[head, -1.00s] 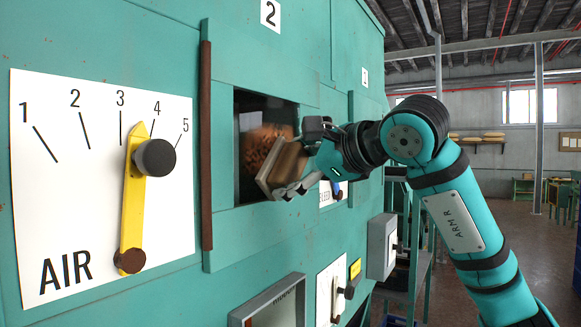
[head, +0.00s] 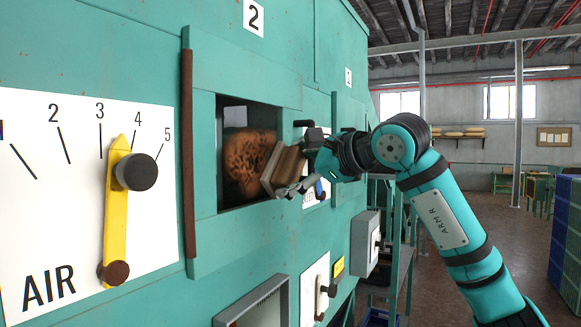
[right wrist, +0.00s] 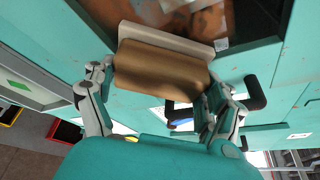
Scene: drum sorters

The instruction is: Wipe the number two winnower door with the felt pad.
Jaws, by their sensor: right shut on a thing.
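The number two winnower door (head: 209,155) is a teal panel under the "2" plate, with a square dark window (head: 233,116) and a brown upright bar at its left. A brown speckled mass shows in the window. My right gripper (head: 291,164) is shut on the felt pad (head: 284,167), a tan block with a pale face, at the window's right edge. In the right wrist view the fingers grip both sides of the felt pad (right wrist: 160,68), its pale face toward the window glass (right wrist: 240,22). I cannot tell whether it touches. My left gripper is not in view.
An AIR dial (head: 60,240) with a yellow lever (head: 118,210) and dark knobs stands left of the door. A grey box (head: 364,243) and a lever plate (head: 314,285) stick out below right. Blue crates (head: 566,235) stand far right; the floor between is open.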

